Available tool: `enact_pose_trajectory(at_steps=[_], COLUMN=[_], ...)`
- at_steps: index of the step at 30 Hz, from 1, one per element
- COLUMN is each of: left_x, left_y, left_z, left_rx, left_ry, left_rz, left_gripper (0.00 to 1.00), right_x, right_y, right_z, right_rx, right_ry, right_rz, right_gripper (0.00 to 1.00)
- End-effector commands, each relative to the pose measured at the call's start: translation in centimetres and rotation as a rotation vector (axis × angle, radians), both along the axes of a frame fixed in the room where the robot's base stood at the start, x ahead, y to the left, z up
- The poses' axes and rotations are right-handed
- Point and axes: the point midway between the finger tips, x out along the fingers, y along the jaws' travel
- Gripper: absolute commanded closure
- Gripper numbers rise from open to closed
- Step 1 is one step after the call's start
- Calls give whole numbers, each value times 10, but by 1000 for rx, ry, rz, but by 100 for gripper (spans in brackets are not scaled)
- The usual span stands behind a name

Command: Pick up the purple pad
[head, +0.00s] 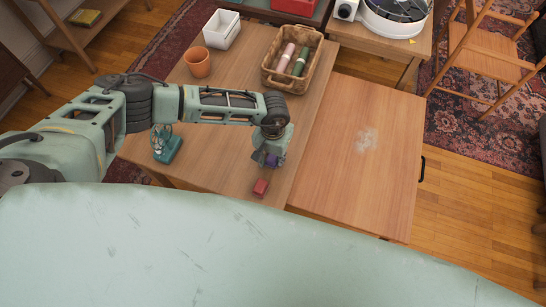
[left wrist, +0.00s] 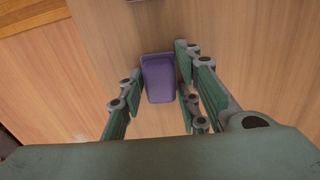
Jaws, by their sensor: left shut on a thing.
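The purple pad (left wrist: 158,78) sits between the two fingers of my left gripper (left wrist: 158,90) in the left wrist view, over the wooden surface. My left gripper is shut on it. In the head view the left gripper (head: 268,157) is over the front right part of the wooden table (head: 225,110), and a bit of the purple pad (head: 272,161) shows at its fingertips. I cannot tell whether the pad touches the table. My right gripper is not in view.
A small red block (head: 260,187) lies just in front of the left gripper. A teal object (head: 167,147) stands to the left. A terracotta pot (head: 197,62), a white container (head: 222,29) and a wicker basket (head: 270,78) with rolls stand behind. The right-hand wooden surface (head: 350,180) is clear except for a pale smudge.

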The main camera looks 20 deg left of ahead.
Motion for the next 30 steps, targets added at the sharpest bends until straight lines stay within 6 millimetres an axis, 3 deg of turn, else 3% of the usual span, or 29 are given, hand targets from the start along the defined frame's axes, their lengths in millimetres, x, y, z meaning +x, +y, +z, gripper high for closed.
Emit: enact_pose_trajectory(at_steps=[3,14,22,30], left_x=[0,1,2,54], left_y=[0,0,0,-29], left_z=[0,5,38,71], left_rx=[0,-1,-1,-1], left_ry=[0,-2,-5,-7], left_rz=[0,1,-2,1], left_gripper=[91,91,91,91], right_x=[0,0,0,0], right_y=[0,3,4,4], right_z=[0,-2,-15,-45], right_rx=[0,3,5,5], right_ry=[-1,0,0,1], right_rz=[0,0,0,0], right_gripper=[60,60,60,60])
